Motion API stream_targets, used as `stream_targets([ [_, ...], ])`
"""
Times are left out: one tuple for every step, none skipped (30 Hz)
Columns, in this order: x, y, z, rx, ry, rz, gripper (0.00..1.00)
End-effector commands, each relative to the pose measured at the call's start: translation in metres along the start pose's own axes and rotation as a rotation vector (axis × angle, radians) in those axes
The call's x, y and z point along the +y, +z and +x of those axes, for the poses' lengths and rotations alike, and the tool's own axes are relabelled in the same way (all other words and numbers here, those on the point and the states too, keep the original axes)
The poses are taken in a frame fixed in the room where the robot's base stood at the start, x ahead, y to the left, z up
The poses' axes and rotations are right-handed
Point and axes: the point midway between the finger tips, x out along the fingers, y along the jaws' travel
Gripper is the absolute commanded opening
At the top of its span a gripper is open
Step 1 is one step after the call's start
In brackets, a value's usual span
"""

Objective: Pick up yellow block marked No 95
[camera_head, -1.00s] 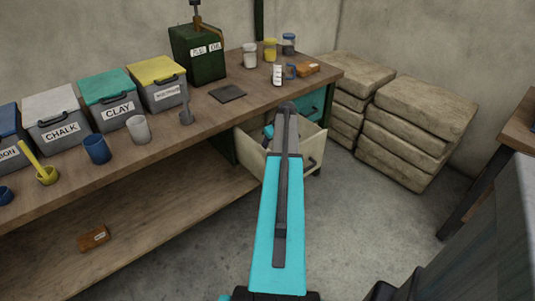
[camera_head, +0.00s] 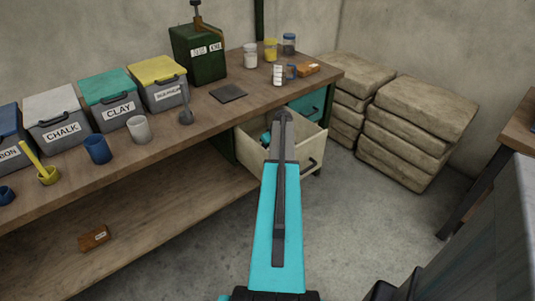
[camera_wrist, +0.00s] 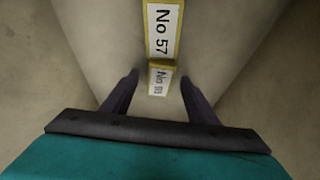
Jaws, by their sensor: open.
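In the wrist view, a yellow-edged block (camera_wrist: 160,80) with a small white label shows between my fingers. Its label starts with "No" and its blurred number looks like 95, though I cannot be sure. Another yellow-edged block (camera_wrist: 163,30), labelled No 57, lies directly beyond it. My gripper (camera_wrist: 159,77) is open, one dark finger on each side of the nearer block, with nothing visibly clamped. In the head view my arm reaches over the open drawer (camera_head: 309,150); the gripper tips and the blocks are hidden there.
Pale walls rise close on both sides in the wrist view. The drawer hangs under the workbench (camera_head: 205,110), which holds labelled bins, cups and jars (camera_head: 270,50). Stacked sacks (camera_head: 410,125) stand right of it. The floor (camera_head: 360,230) in front is clear.

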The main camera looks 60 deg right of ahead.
Motion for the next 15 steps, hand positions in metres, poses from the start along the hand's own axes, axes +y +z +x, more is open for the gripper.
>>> stream_targets([
  [0.0002, 0.0000, -0.0002, 0.000, 0.000, 0.000, 0.53],
  [0.0002, 0.0001, -0.0002, 0.000, 0.000, 0.000, 0.53],
  [0.0003, 0.0001, -0.0002, 0.000, 0.000, 0.000, 0.53],
  [0.0003, 0.0001, -0.0003, 0.000, 0.000, 0.000, 0.53],
  [0.0003, 0.0001, -0.0003, 0.000, 0.000, 0.000, 0.53],
  [0.0004, 0.0002, -0.0003, 0.000, 0.000, 0.000, 0.53],
  [0.0005, 0.0002, -0.0004, 0.000, 0.000, 0.000, 0.51],
  [0.0005, 0.0002, -0.0004, 0.000, 0.000, 0.001, 0.46],
  [0.0005, 0.0002, -0.0004, 0.000, 0.000, 0.001, 0.40],
  [0.0006, 0.0002, -0.0004, 0.000, 0.000, 0.001, 0.35],
  [0.0006, 0.0002, -0.0004, 0.000, 0.000, 0.001, 0.29],
  [0.0007, 0.0002, -0.0004, 0.000, 0.000, 0.001, 0.23],
  [0.0007, 0.0002, -0.0004, 0.000, 0.000, 0.001, 0.18],
  [0.0007, 0.0003, -0.0004, 0.000, 0.000, 0.001, 0.13],
  [0.0008, 0.0003, -0.0005, 0.000, 0.000, 0.001, 0.09],
])
